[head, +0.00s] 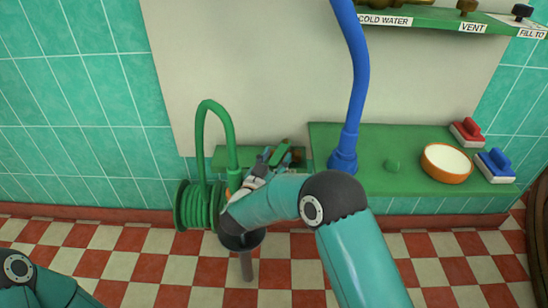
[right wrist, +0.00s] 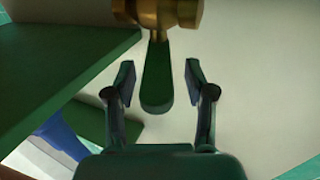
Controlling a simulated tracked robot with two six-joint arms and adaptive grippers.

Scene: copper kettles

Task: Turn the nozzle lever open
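In the right wrist view, a green nozzle lever (right wrist: 157,80) extends from a brass nozzle body (right wrist: 168,14) at the top edge. My right gripper (right wrist: 160,72) is open, with one finger on each side of the lever and a visible gap on both sides. In the head view my right gripper (head: 272,160) is beside the green hose (head: 230,135), in front of the pale wall panel. My right arm partly hides the nozzle there. My left gripper is out of the picture; only part of my left arm shows at the bottom left.
A hose reel (head: 190,207) stands on the left. A green shelf (head: 405,165) on the right holds a bowl (head: 447,163), a red brush (head: 467,133) and a blue brush (head: 495,166). A blue pipe (head: 357,80) rises from it. Labelled valves sit on the upper shelf (head: 440,17).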

